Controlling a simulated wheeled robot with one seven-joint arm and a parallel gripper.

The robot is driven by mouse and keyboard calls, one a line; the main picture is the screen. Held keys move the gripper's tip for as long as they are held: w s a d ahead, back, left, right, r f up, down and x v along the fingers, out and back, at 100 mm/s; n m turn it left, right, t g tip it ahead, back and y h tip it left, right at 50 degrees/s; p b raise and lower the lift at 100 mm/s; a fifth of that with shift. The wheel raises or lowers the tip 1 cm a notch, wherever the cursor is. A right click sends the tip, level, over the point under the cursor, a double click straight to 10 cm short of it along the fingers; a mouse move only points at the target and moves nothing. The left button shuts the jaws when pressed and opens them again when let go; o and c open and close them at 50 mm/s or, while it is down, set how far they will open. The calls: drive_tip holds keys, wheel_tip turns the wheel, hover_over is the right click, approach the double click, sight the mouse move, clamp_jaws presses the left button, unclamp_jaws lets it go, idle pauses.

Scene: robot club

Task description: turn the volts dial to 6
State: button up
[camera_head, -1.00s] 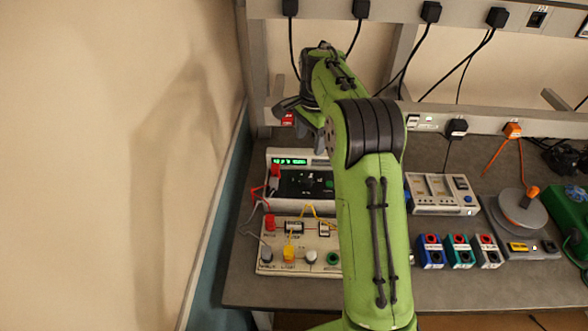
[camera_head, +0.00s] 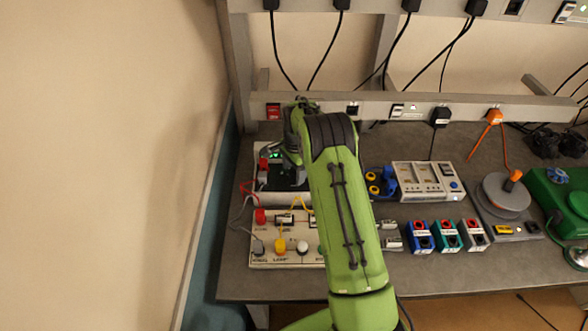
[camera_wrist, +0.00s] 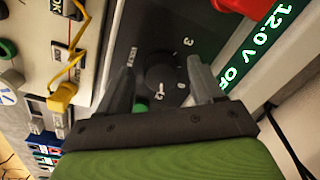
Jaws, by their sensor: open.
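The volts dial (camera_wrist: 166,72) is a round black knob on the dark face of the power supply, in the wrist view. Printed numbers ring it, and a 3 is readable; I cannot tell where its pointer sits. The lit green display (camera_wrist: 255,45) reads 12.0 V, followed by letters that start OF. My gripper (camera_wrist: 160,63) is open, with one finger on each side of the dial; I cannot tell whether they touch it. In the head view the power supply (camera_head: 270,198) stands at the bench's left, with my gripper (camera_head: 287,172) over it and hiding the dial.
A red terminal (camera_wrist: 229,18) and a green terminal (camera_wrist: 141,105) flank the dial. A white lamp board (camera_head: 288,258) with yellow and red leads lies in front of the supply. A grey rail (camera_head: 330,108) runs behind. Meters and coloured blocks (camera_head: 445,236) stand to the right.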

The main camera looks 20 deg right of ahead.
drive_tip(key=shift+f, duration=0.1)
drive_tip(key=c, duration=1)
drive_tip(key=shift+c, duration=0.3)
drive_tip(key=n+b, duration=0.1)
drive_tip(key=n, duration=0.3)
drive_tip(key=shift+n+b, duration=0.3)
drive_tip(key=n, duration=0.4)
drive_tip(key=shift+d+n+b, duration=0.15)
drive_tip(key=shift+n+b, duration=0.15)
drive_tip(key=n, duration=0.4)
drive_tip(key=shift+n, duration=0.3)
drive_tip(key=shift+d+n+g, duration=0.1)
drive_tip(key=shift+n+g, duration=0.2)
drive_tip(key=shift+n, duration=1.6)
